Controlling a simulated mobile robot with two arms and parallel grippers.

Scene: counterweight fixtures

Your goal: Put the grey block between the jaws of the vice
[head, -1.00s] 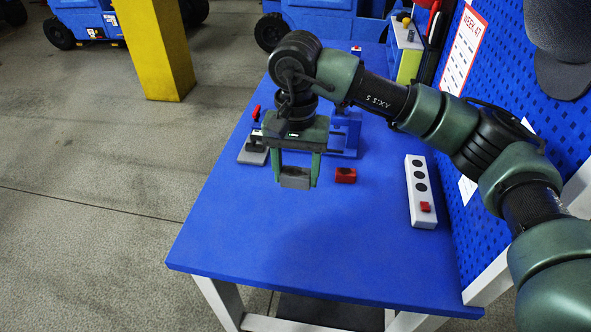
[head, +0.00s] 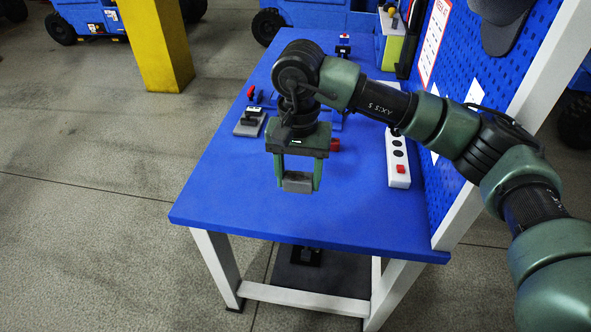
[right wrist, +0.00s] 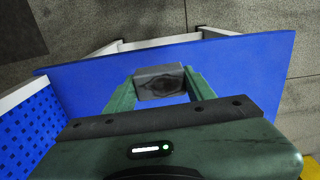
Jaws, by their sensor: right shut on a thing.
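The grey block (head: 298,182) is held between the two green fingers of my right gripper (head: 298,184), above the front part of the blue table. The right wrist view also shows the block (right wrist: 160,82) between the fingertips, with a dark mark on its face. A blue fixture (head: 331,121) stands behind my gripper and is mostly hidden by it; it may be the vice, but I cannot make out its jaws. My left gripper is not in view.
A red block (head: 335,145) lies just behind my gripper. A white strip with black circles and a red button (head: 399,170) lies at right, near the blue pegboard (head: 440,190). The table front (head: 330,220) is clear.

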